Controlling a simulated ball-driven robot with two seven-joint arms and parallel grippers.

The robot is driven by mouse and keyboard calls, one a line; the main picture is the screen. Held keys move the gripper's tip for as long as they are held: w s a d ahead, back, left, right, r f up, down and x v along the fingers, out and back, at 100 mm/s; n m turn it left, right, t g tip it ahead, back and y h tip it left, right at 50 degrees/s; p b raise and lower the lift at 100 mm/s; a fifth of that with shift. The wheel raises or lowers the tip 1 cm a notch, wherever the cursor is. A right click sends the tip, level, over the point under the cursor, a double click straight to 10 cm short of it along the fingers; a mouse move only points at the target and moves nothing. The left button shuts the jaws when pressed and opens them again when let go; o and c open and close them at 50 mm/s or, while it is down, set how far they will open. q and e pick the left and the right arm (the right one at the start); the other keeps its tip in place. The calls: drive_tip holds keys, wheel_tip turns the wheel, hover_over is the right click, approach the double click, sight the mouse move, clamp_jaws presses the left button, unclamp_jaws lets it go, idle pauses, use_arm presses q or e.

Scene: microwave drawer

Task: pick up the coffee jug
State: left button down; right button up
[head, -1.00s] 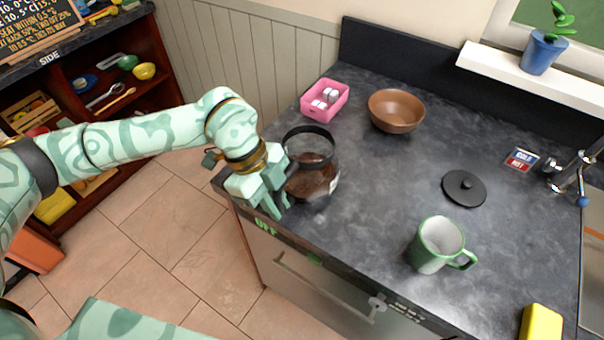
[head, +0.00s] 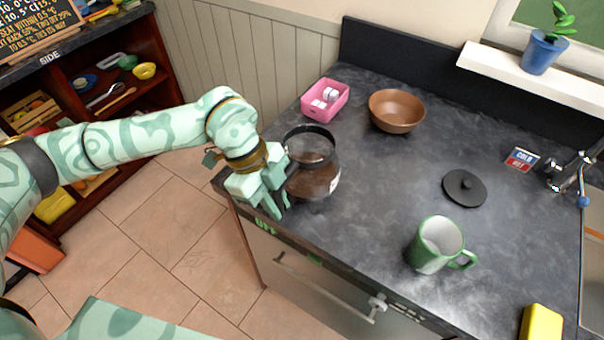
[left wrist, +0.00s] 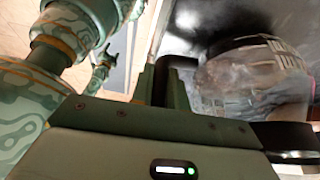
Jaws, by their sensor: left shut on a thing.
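The coffee jug (head: 318,181) stands on the dark counter near its left front corner. It is a round glass jug with a black rim and dark brown coffee inside. My left gripper (head: 277,203) is at the jug's near left side, shut on its handle, which the fingers mostly hide. In the left wrist view the jug's glass (left wrist: 255,85) is close on the right, beside the gripper's fingers (left wrist: 172,82). A small teal part of mine shows far off in that view; I cannot tell its jaw state if it is my right gripper.
A pink box (head: 325,101) and a brown bowl (head: 396,112) stand behind the jug. A black lid (head: 464,188), a green mug (head: 438,245) and a yellow sponge (head: 541,322) are to the right. The counter (head: 375,185) is clear between them.

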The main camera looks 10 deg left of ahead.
use_arm(q)
drive_tip(key=shift+w+r, duration=0.1)
drive_tip(key=shift+r, duration=0.05)
drive_tip(key=shift+r, duration=0.6)
drive_tip(key=s+d+r+p, duration=0.1)
drive_tip(key=s+d+r, duration=0.2)
drive_tip(key=s+r, duration=0.2)
drive_tip(key=s+d+r+p, duration=0.1)
drive_tip(key=s+d+r, duration=0.1)
drive_tip(key=s+r, duration=0.4)
drive_tip(key=shift+s+d+r, duration=0.3)
drive_tip(key=shift+s+d, duration=0.1)
drive_tip(key=shift+s, duration=0.55)
